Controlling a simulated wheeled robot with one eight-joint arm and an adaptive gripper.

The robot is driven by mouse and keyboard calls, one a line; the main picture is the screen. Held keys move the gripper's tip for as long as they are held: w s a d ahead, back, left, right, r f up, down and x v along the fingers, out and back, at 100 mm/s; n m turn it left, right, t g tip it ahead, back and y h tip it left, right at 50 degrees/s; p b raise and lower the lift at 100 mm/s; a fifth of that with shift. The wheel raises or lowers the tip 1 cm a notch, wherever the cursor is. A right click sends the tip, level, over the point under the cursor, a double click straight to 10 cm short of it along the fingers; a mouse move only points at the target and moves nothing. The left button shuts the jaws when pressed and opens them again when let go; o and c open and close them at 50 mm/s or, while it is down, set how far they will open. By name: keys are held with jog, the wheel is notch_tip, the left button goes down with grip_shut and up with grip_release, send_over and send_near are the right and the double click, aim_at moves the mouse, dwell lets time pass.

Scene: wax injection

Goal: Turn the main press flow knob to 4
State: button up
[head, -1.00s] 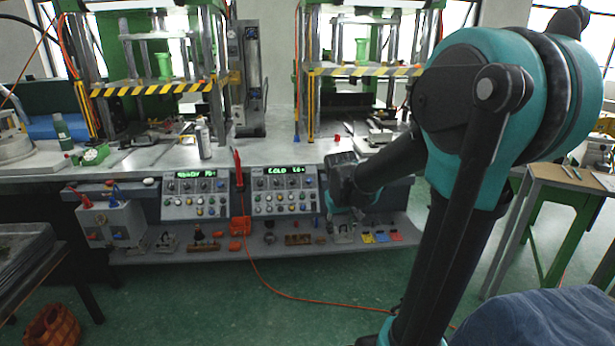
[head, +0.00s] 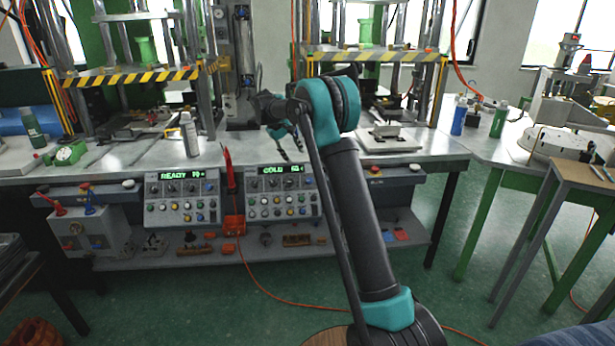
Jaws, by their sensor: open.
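Two grey control panels stand side by side at the bench front in the head view. The left panel (head: 182,213) has a green display reading READY and a number. The right panel (head: 290,212) has a green display reading COLD and a number. Each has a row of small dark knobs under its display and several coloured buttons below. I cannot tell which knob is the main press flow knob, and the knob settings are too small to read. My gripper (head: 291,152) is open and empty, pointing down just above the right panel's display. It appears apart from the panel.
Two presses with yellow-black striped bars (head: 130,77) stand on the grey bench (head: 130,158). A grey box with red and blue levers (head: 88,232) is left of the panels. A shelf below holds small parts. An orange hose runs over the clear green floor.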

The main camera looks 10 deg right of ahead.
send_near(310, 181)
jog(key=x, duration=0.8)
jog(key=shift+w+f, duration=0.15)
jog(key=shift+f, duration=0.1)
jog(key=shift+c, duration=0.5)
grip_shut()
